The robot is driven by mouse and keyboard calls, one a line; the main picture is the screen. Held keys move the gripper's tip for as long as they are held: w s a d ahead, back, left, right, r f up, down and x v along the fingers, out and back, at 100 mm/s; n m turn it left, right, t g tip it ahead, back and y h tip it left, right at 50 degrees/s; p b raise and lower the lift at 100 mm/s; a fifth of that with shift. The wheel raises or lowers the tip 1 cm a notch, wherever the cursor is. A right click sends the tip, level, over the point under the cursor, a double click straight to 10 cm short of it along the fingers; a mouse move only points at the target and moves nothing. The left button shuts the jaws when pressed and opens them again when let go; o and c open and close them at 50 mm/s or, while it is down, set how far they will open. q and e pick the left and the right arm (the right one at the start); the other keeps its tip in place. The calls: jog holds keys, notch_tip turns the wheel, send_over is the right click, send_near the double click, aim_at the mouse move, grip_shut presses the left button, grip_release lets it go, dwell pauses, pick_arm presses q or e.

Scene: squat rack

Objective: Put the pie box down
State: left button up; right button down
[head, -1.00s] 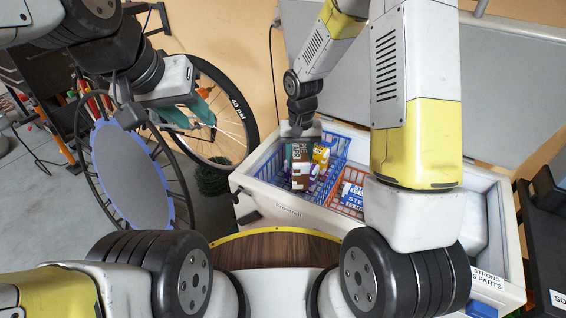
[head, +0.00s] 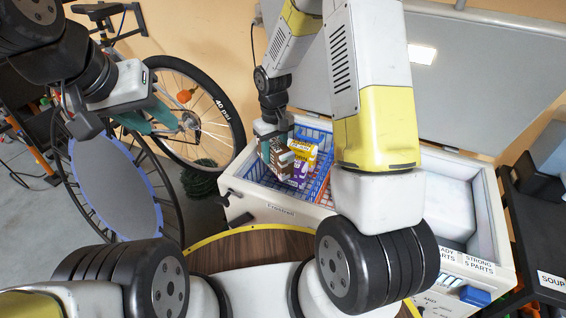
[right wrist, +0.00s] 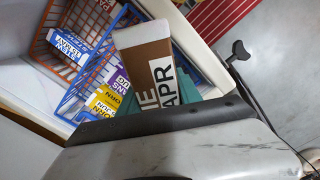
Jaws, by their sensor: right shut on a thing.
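The pie box (head: 281,156) is brown and white with dark lettering. It is in the chest freezer, over the blue wire basket (head: 259,172). My right gripper (head: 273,148) is shut on it, a teal finger showing beside it. In the right wrist view, the box (right wrist: 148,75) is tilted between the teal fingers; whether its bottom touches the basket is hidden. Yellow (right wrist: 104,101) and purple (right wrist: 119,82) boxes lie close beside it. My left gripper (head: 148,120) hangs empty before the bicycle, its teal fingers apart.
The freezer (head: 270,210) has its lid (head: 470,85) raised behind. An orange wire basket (head: 318,188) adjoins the blue one. A round wooden table (head: 235,252) with a yellow edge stands in front. A bicycle wheel (head: 225,110) is at left, a black shelf (head: 530,225) at right.

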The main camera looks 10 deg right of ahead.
jog(key=w+d+f+n, duration=0.1)
jog(key=f+n, duration=0.1)
jog(key=f, duration=0.4)
jog(key=w+d+f+n, duration=0.1)
jog(key=f+n, duration=0.1)
jog(key=f, duration=0.4)
jog(key=f+n, duration=0.2)
jog(key=f, duration=0.4)
jog(key=shift+w+d+f+n, duration=0.1)
jog(key=shift+w+d+n, duration=0.2)
jog(key=shift+w+d, duration=0.1)
jog(key=shift+f, duration=0.15)
jog(key=c, duration=0.8)
grip_release()
